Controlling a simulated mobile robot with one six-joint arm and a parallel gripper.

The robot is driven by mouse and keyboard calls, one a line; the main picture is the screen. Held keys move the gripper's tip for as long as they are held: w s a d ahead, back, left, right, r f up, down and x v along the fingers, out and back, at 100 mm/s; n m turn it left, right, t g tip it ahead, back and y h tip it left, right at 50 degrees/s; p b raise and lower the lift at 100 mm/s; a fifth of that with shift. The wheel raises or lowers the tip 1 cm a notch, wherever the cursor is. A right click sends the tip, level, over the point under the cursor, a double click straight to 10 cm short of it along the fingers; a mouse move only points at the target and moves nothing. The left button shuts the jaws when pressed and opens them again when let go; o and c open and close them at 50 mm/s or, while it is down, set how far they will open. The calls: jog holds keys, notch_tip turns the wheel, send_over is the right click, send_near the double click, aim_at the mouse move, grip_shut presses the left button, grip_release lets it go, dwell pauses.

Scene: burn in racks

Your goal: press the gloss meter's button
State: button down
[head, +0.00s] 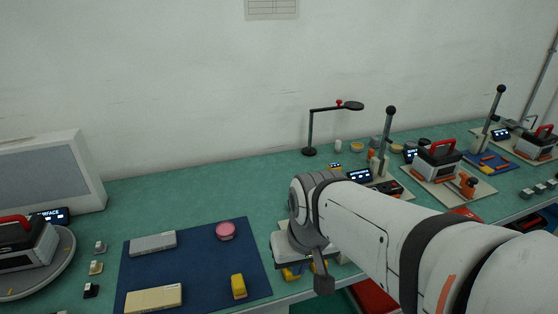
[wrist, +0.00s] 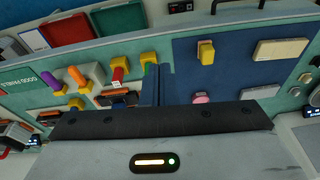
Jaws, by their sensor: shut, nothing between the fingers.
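I cannot tell for sure which item is the gloss meter, and no button is clear. On the blue mat (head: 198,262) lie a yellow block (head: 239,286), a pink disc (head: 225,230), a grey slab (head: 153,243) and a beige slab (head: 154,298). The yellow block also shows in the wrist view (wrist: 206,52), right of my gripper (wrist: 152,70). My gripper's fingers are together and empty, over the strip between the mat and several coloured blocks on the left. In the head view my arm hides the fingers.
A red-handled device and a lit display (head: 50,215) stand at far left by a grey panel (head: 52,175). Lever presses (head: 387,140) and boxes crowd the right. A black lamp stand (head: 310,130) is at the back. Red (wrist: 63,30) and green trays (wrist: 117,17) show beyond the bench edge.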

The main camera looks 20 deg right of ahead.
jog(key=w+r+m+t+y+p, duration=0.1)
jog(key=w+r+m+y+p, duration=0.1)
jog(key=w+r+m+p, duration=0.4)
jog(key=w+r+m+t+y+p, duration=0.15)
jog(key=w+m+p, duration=0.25)
jog(key=w, duration=0.4)
jog(key=w+d+m+t+h+p, duration=0.1)
jog(key=w+d+m+t+p, duration=0.1)
jog(key=w+d+m, duration=0.3)
jog(key=w+d+f+m+t+p, duration=0.1)
jog(key=w+d+m+t+p, duration=0.1)
jog(key=w+d+m+p, duration=0.3)
jog(key=d+m, duration=0.3)
jog(key=d, duration=0.4)
jog(key=shift+w+m+h, duration=0.35)
jog(key=shift+m, duration=0.05)
jog(key=shift+f, duration=0.1)
notch_tip(320, 180, down, 8)
jog(key=b, duration=0.5)
jog(key=shift+b, duration=0.3)
jog(key=shift+f+b, duration=0.35)
jog(key=shift+b, duration=0.3)
jog(key=shift+f, duration=0.1)
